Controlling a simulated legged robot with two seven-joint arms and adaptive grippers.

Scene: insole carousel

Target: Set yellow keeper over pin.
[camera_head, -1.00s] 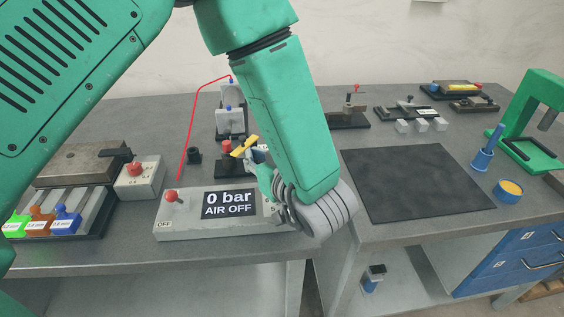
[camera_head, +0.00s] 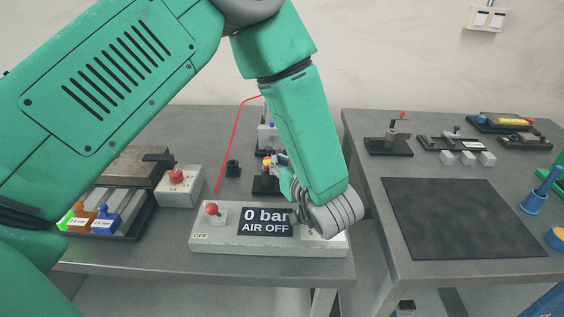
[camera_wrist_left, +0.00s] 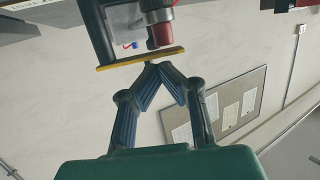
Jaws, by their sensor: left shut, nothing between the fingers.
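In the left wrist view the yellow keeper (camera_wrist_left: 125,61) shows edge-on as a thin bar, just past my fingertips. A red-ended cylinder (camera_wrist_left: 161,36) sits directly beyond it, close to or touching it. Whether the keeper is around a pin cannot be told. My left gripper (camera_wrist_left: 163,68) is shut and empty, its tips very near the keeper's edge. In the head view my left gripper (camera_head: 282,161) is at the small dark fixture (camera_head: 265,185) behind the air box, and my arm hides much of it. My right gripper is not in view.
The air box (camera_head: 225,238) reads "0 bar AIR OFF" and stands below my wrist. A red-button box (camera_head: 180,187) and a rack of coloured blocks (camera_head: 137,220) stand left. A dark mat (camera_head: 460,215) lies on the right table.

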